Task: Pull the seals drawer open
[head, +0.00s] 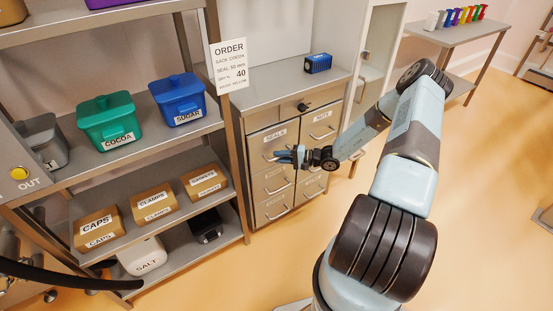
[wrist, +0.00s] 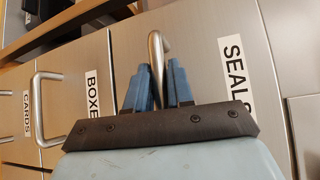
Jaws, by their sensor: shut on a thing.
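The seals drawer (head: 258,140) is the upper left drawer of the grey cabinet, with a white SEALS label that also shows in the wrist view (wrist: 235,72). Its front looks flush or nearly flush with the cabinet. My gripper (head: 285,157) is at this drawer front, just below the label. In the wrist view its blue fingers stand on both sides of the drawer's metal bar handle (wrist: 157,62) and are shut on it. Part of the handle is hidden by the fingers.
The NUTS drawer (head: 321,122) is beside it, with more handled drawers below. A blue block (head: 318,63) lies on the cabinet top. A shelf rack with a green COCOA bin (head: 108,120) and a blue SUGAR bin (head: 178,98) stands left.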

